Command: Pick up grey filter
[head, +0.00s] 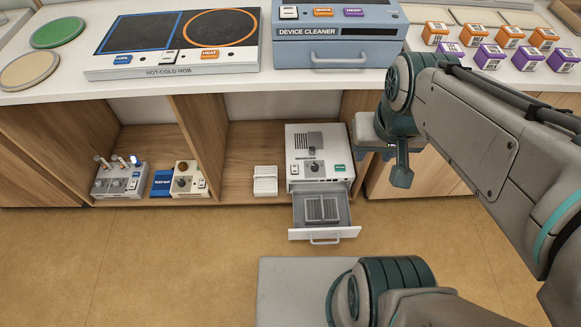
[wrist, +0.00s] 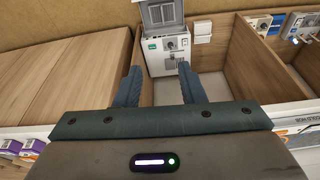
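The grey filter (head: 322,208) is a ribbed grey block in two panels. It lies in the pulled-out drawer (head: 341,209) of a white machine (head: 296,166) on the low shelf. My gripper (head: 401,178) is in front of the cabinet, to the right of and higher than the drawer in the head view. In the wrist view my gripper (wrist: 158,68) has its fingers spread, with nothing held between them.
The counter edge overhangs the shelf. The floor before the drawer is clear.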

